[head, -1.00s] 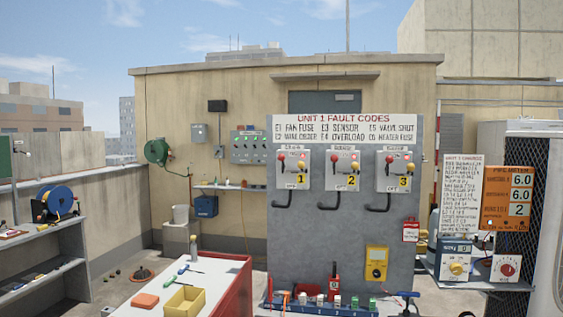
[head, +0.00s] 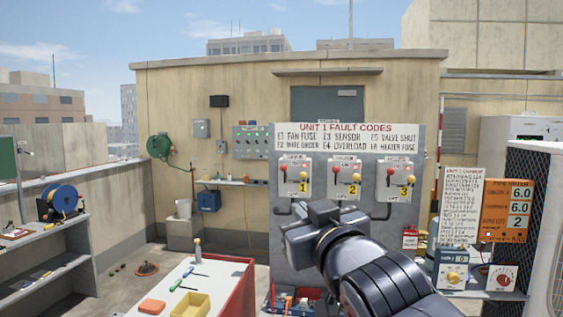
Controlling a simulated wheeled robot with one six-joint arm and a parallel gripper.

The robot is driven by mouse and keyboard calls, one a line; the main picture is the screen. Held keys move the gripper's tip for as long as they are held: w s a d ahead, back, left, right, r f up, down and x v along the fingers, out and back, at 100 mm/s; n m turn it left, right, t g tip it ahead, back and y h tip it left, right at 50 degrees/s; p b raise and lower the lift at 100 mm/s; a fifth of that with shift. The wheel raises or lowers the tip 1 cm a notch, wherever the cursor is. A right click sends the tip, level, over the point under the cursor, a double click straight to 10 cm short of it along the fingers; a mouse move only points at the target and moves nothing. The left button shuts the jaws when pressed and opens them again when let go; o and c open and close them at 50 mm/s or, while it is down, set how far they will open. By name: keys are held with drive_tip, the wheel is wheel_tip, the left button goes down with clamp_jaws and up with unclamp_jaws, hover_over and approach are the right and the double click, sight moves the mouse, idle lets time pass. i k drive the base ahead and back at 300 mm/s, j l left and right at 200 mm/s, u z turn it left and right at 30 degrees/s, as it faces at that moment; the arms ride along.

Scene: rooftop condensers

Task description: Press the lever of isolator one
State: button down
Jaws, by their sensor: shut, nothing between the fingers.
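Isolator one (head: 294,178) is the leftmost of three grey switch boxes on the upright grey panel (head: 345,238). It bears a yellow number 1 and small red parts on its front; which one is the lever is too small to tell. Isolator two (head: 344,179) and isolator three (head: 395,182) sit to its right. My gripper (head: 300,218) is in front of the panel, below isolators one and two in the picture, apart from isolator one's face. It appears shut and empty, though its fingertips are hard to make out. My arm hides the panel's lower middle.
A fault code sign (head: 347,137) tops the panel. Black bent pipes come out below the boxes. A red-sided workbench (head: 232,290) with a yellow bin (head: 190,305) stands at the lower left. A meter board (head: 508,210) and a mesh-sided unit are at the right.

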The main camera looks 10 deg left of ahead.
sight(283, 167)
drive_tip(key=i+j+z, duration=0.1)
drive_tip(key=i+j, duration=0.15)
drive_tip(key=i+j+z, duration=0.15)
drive_tip(key=j, duration=0.2)
drive_tip(key=i+j+z, duration=0.1)
drive_tip(key=i+j, duration=0.15)
drive_tip(key=i+j+z, duration=0.15)
drive_tip(key=j, duration=0.25)
drive_tip(key=i+j+z, duration=0.1)
drive_tip(key=i+j, duration=0.15)
drive_tip(key=j, duration=0.15)
drive_tip(key=i+j+z, duration=0.15)
drive_tip(key=j, duration=0.2)
drive_tip(key=i+j+z, duration=0.1)
drive_tip(key=j, duration=0.3)
